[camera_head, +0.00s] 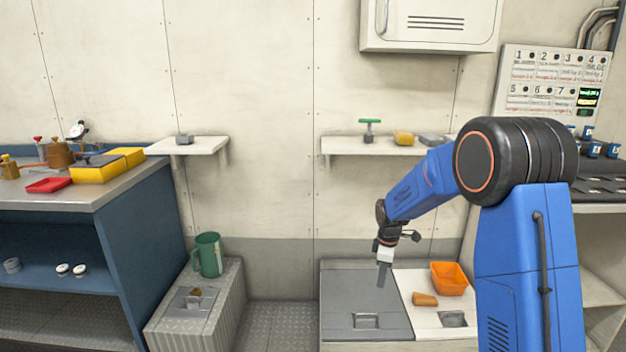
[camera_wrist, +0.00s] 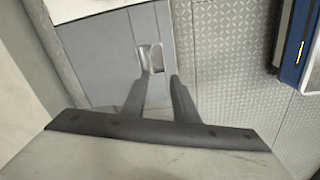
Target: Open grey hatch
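The grey hatch (camera_head: 345,291) is a flat dark-grey lid on the low locker at the bottom middle of the head view. It lies closed, with a recessed metal pull (camera_head: 366,321) near its front edge. In the wrist view the hatch (camera_wrist: 103,62) and its pull (camera_wrist: 151,58) lie beyond my fingertips. My gripper (camera_head: 382,277) points down over the right part of the hatch. In the wrist view its two fingers (camera_wrist: 157,82) stand apart with nothing between them. I cannot tell the exact height of the fingertips above the lid.
A white lid (camera_head: 432,300) beside the hatch carries an orange bin (camera_head: 449,279) and a cork-like plug (camera_head: 425,299). A grey box (camera_head: 194,318) with a green jug (camera_head: 207,255) stands left. Tread-plate floor (camera_head: 279,325) lies between. A wall shelf (camera_head: 372,146) hangs above.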

